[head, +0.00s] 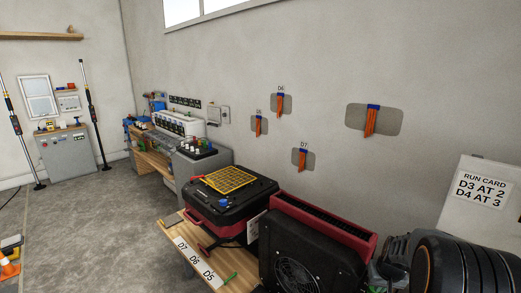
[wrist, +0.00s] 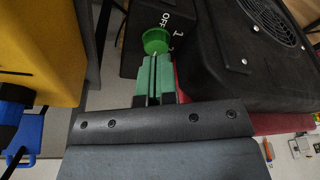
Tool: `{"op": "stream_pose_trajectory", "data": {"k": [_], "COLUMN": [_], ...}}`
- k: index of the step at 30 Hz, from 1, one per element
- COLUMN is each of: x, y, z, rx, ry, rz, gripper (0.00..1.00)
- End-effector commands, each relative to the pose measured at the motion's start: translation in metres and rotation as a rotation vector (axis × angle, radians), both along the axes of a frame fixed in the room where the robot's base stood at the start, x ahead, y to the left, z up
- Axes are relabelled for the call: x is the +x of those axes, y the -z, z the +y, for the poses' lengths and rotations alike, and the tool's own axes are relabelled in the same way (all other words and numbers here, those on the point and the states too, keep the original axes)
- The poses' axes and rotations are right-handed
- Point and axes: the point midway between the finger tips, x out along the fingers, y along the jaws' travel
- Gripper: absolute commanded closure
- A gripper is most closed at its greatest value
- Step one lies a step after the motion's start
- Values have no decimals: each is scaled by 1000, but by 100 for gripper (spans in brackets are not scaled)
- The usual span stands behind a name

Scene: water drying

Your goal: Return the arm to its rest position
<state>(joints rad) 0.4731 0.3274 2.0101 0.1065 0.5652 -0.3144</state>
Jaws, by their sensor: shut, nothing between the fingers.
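My gripper (wrist: 154,62) shows in the wrist view with green fingers. The fingers are together with nothing between them. Their tips are close to a green round knob (wrist: 155,38) on a dark panel marked OFF, 1 and 2. I cannot tell whether the tips touch the knob. The black fan unit (wrist: 225,45) lies just to the right of the fingers. In the head view the fan unit (head: 318,220) has a red frame and a round grille, and stands at the front.
A red and black case (head: 262,188) with a yellow grid on top stands behind the fan unit. A wooden bench edge (head: 240,285) carries labels D7, D6, D5. A run card (head: 481,190) is at the right. Open grey floor (head: 100,225) lies to the left.

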Motion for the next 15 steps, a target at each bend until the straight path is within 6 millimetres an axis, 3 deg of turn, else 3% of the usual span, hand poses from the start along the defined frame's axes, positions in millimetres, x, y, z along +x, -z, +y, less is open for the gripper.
{"op": "stream_pose_trajectory", "data": {"k": [9, 12, 15], "x": [-1, -22, -48], "y": [1, 11, -2], "z": [1, 11, 34], "rx": [10, 54, 77], "ry": [21, 64, 87], "rz": [8, 83, 134], "gripper": [100, 100, 100]}}
